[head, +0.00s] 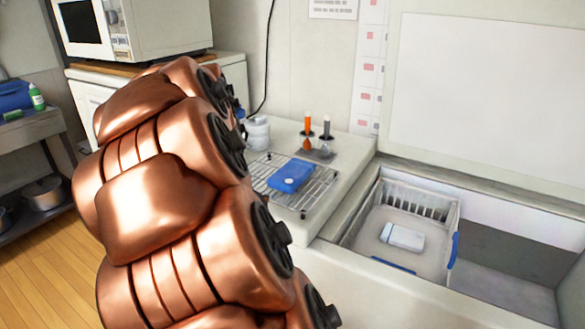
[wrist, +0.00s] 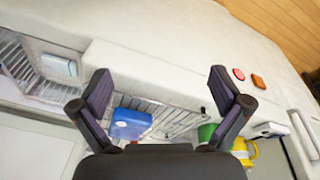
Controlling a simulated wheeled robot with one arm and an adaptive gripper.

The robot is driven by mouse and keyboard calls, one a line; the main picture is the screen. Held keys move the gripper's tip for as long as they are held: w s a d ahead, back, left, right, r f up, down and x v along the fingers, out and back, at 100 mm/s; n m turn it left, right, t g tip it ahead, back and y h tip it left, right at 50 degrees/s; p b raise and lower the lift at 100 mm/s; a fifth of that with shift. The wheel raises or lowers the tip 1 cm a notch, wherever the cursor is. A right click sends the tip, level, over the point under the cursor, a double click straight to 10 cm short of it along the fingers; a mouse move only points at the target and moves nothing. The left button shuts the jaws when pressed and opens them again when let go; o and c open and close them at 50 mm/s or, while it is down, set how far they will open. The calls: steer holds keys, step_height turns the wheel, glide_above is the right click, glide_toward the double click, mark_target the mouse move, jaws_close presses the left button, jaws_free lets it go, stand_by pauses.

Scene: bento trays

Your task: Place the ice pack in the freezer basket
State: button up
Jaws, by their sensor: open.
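The blue ice pack (head: 291,176) lies flat on a wire rack (head: 318,194) on the white counter. It also shows in the wrist view (wrist: 130,124), below and between my fingers. My gripper (wrist: 160,84) is open, its two fingers spread wide with nothing between the tips. The ice pack appears apart from the fingers. The gripper is hidden in the head view behind my copper arm. The freezer basket (head: 416,199) is a white wire basket with blue handles inside the open chest freezer, right of the rack. A white block (head: 402,237) lies in it.
The freezer's raised lid (head: 480,100) stands behind the basket. Two small upright items, one orange-topped (head: 308,123), and a white jar (head: 257,133) stand behind the rack. The wrist view shows a yellow item (wrist: 244,152) and a red disc (wrist: 239,74). The basket has bare floor around the block.

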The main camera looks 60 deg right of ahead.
mark_target(292, 171)
steer(key=d+r+m+p, duration=0.1)
steer(key=d+r, duration=0.1)
steer(key=d, duration=0.4)
steer(key=w+d+r+m+h+p, duration=0.1)
steer(key=d+m+p, duration=0.1)
steer(key=d, duration=0.5)
steer(key=w+d+r+m+h+p, duration=0.1)
steer(key=d+r, duration=0.1)
steer(key=d, duration=0.5)
steer(key=shift+r+m+p, duration=0.3)
steer(key=shift+m, duration=0.1)
steer(key=shift+d, duration=0.3)
steer(key=shift+d+f, duration=0.3)
steer(key=shift+f, duration=0.15)
steer(key=shift+p+x, duration=0.9)
steer(key=shift+x, duration=2.6)
steer(key=shift+s+a, duration=0.1)
steer(key=c, duration=1.3)
steer(key=shift+r, duration=0.1)
